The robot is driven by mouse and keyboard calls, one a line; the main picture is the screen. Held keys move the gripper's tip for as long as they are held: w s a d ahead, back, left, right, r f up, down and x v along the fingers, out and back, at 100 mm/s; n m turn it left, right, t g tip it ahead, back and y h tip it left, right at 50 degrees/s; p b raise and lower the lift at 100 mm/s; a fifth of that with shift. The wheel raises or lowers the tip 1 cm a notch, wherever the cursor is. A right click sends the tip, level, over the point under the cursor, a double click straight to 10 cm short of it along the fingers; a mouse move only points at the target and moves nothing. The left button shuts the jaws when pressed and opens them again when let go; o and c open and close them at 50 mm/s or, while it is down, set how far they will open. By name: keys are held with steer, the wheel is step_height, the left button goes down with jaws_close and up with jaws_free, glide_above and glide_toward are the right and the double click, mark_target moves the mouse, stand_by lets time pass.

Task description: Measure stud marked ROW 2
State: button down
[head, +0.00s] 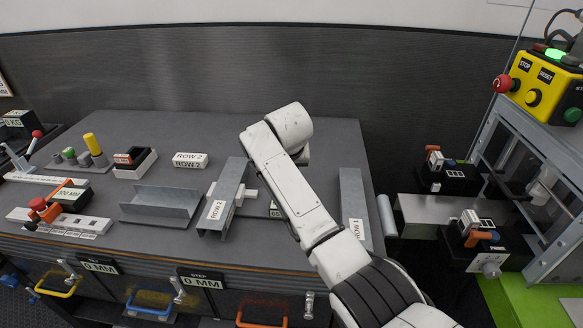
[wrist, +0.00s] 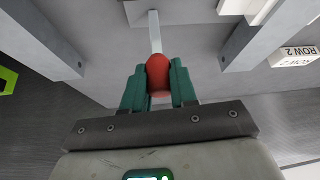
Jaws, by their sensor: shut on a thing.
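A small white block marked ROW 2 (head: 190,160) sits on the grey bench, behind a steel channel (head: 160,205). In the wrist view the ROW 2 block (wrist: 298,56) is at the right edge, its lettering upside down. Two more channels carry white labels: one left of my arm (head: 228,190) and one right of it (head: 351,190). My gripper (wrist: 158,85) has teal fingers shut on a red knob (wrist: 158,72) with a pale shaft. My arm hides the gripper in the head view.
A yellow control box (head: 545,85) stands above a framed machine at right. Drawers with coloured handles line the bench front.

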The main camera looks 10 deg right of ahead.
steer(key=shift+w+r, duration=0.1)
steer(key=shift+r, duration=0.05)
steer(key=c, duration=1.4)
jaws_free()
steer(key=shift+a, duration=0.1)
steer(key=o, duration=0.5)
steer(key=b+v, duration=0.1)
steer(key=v, duration=0.9)
steer(key=shift+a+r+b, duration=0.1)
steer(key=shift+r+b, duration=0.15)
steer(key=shift+b, duration=0.05)
